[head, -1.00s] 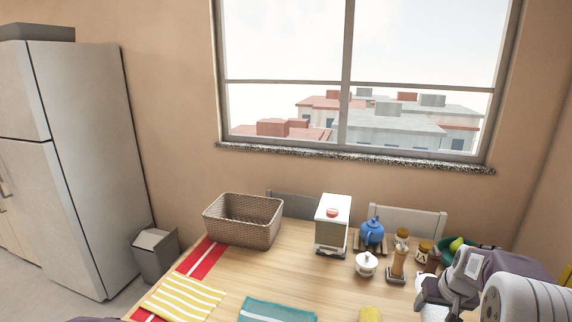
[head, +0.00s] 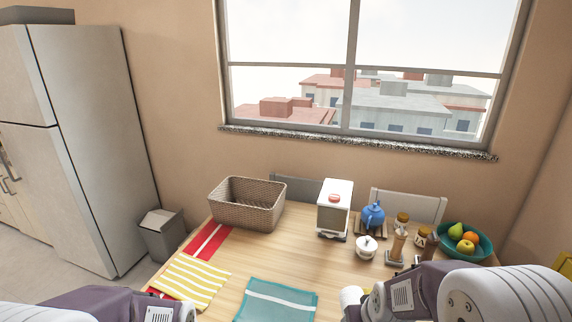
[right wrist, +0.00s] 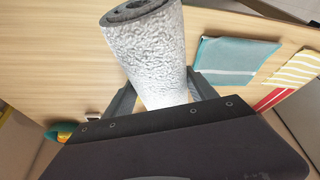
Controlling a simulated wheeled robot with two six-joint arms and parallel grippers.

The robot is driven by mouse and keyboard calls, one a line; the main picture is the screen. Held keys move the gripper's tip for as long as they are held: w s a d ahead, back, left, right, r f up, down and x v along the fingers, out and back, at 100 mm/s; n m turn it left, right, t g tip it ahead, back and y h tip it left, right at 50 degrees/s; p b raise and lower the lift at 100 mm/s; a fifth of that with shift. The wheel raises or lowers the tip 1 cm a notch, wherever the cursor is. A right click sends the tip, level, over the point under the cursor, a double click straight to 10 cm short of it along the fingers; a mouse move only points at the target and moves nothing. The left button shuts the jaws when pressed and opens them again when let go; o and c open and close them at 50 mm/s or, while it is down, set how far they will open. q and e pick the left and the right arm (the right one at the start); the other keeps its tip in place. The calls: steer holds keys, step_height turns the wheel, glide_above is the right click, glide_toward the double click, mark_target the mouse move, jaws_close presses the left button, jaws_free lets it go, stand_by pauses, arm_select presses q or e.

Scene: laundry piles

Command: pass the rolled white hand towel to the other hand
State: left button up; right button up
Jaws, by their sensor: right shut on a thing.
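The rolled white hand towel (right wrist: 150,52) fills the upper middle of the right wrist view, its spiral end toward the top. My right gripper (right wrist: 162,98) is shut on it, with one dark finger on each side. In the head view my right arm comes in at the bottom right, and its fingers do not show clearly. My left arm shows at the bottom left of the head view, but its gripper is out of the picture.
On the wooden table (head: 250,262) are a wicker basket (head: 246,215), a striped yellow cloth (head: 190,282), a teal cloth (head: 277,302), a white dispenser (head: 334,220), a blue teapot (head: 373,216) and a fruit bowl (head: 478,248).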

arm_select(q)
steer(key=shift+w, duration=0.1)
arm_select(e)
steer(key=shift+w, duration=0.3)
steer(key=shift+r, duration=0.1)
arm_select(q)
steer(key=o, duration=0.9)
steer(key=shift+s+g, duration=0.3)
steer(key=shift+s, duration=0.35)
steer(key=shift+c, duration=0.2)
steer(key=shift+o, duration=1.3)
steer(key=shift+w+d+r+n+h, duration=0.15)
steer(key=shift+w+d+r+n, duration=0.1)
steer(key=shift+r+n, duration=0.15)
steer(key=shift+w+d+r+n+h, duration=0.15)
steer(key=shift+d+r+n, duration=0.1)
steer(key=shift+r+n, duration=0.1)
steer(key=w+d+r+h, duration=0.5)
steer(key=w+d+r, duration=1.1)
steer(key=r, duration=0.4)
steer(key=x, duration=1.2)
steer(key=shift+w+a+f+n, duration=0.15)
steer(key=shift+w+f+n, duration=0.1)
steer(key=shift+n, duration=0.1)
arm_select(e)
steer(key=a+r+n, duration=0.2)
steer(key=a+r, duration=0.6)
steer(key=a, duration=0.4)
steer(key=shift+w+r+y, duration=0.25)
steer(key=shift+w+y, duration=0.15)
